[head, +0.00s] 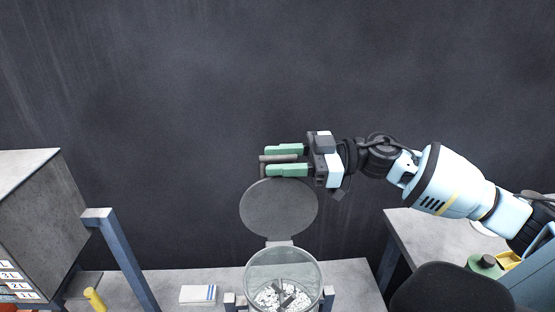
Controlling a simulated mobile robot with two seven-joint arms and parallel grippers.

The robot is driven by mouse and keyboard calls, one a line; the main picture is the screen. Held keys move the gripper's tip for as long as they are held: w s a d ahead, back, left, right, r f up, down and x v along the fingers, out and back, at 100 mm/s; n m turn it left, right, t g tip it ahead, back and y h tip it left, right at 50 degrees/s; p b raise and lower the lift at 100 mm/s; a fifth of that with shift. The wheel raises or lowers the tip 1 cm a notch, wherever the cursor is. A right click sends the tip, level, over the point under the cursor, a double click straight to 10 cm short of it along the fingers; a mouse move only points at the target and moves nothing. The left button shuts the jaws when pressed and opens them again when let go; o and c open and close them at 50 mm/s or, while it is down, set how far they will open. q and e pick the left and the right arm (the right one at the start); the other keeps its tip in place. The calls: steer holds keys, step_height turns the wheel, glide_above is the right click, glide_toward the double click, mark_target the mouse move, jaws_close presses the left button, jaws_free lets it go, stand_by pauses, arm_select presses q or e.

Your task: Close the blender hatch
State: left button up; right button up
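The blender hatch (279,209) is a round grey lid. It stands raised on its hinge behind the open mouth of the glass-like blender vessel (284,262), which holds white and dark pieces. A thin grey handle bar (263,171) shows at the hatch's upper edge. My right gripper (284,160) reaches in from the right at the top of the hatch. Its two green fingers stand apart, one above the other, with the bar between them. I cannot tell whether they press on the bar. My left gripper is not in view.
A grey cabinet (40,220) with labels and a blue post (124,258) stand at left. A white block (198,294) and a yellow cylinder (95,300) are near the bottom left. A right-hand table (425,240) carries a green container (485,265).

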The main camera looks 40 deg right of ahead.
steer(key=shift+w+a, duration=0.2)
steer(key=shift+a, duration=0.1)
steer(key=shift+c, duration=0.4)
jaws_close()
